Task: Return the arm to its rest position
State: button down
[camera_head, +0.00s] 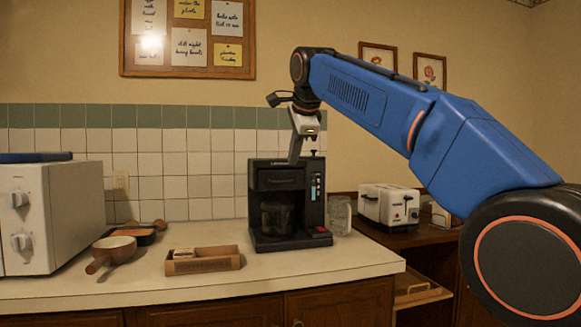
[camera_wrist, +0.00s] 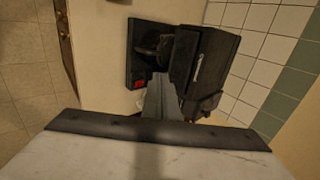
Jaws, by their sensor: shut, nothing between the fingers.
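My blue arm reaches in from the right in the head view, raised above the counter. My gripper (camera_head: 294,161) points down, with its tip just in front of or above the top of the black coffee maker (camera_head: 262,180); I cannot tell whether they touch. The gripper is shut and holds nothing. In the wrist view the grey fingers (camera_wrist: 158,100) show close together, with the coffee maker (camera_wrist: 204,57) beyond them. A glass carafe (camera_head: 276,215) sits inside the coffee maker.
A white microwave (camera_head: 60,215) stands at the left. A brown bowl (camera_head: 114,249) and a wooden tray (camera_head: 205,264) lie on the counter (camera_head: 330,262). A glass jar (camera_head: 341,214) stands right of the coffee maker. A white toaster (camera_head: 388,206) is farther right. A notice board hangs above.

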jog(key=s+d+f+n+g+h, duration=0.1)
jog(key=s+d+f+n, duration=0.7)
jog(key=s+d+f, duration=1.05)
jog(key=s+d+f+n+g, duration=0.1)
jog(key=s+d+f+n, duration=0.2)
jog(key=s+f, duration=0.8)
jog(key=s+d+f+n+g+h, duration=0.1)
jog(key=s+d+f+n, duration=0.2)
jog(key=s+d+f, duration=0.5)
jog(key=s+f, duration=0.4)
jog(key=f, duration=0.6)
jog(key=shift+s+d+n, duration=0.15)
jog(key=shift+n, duration=0.25)
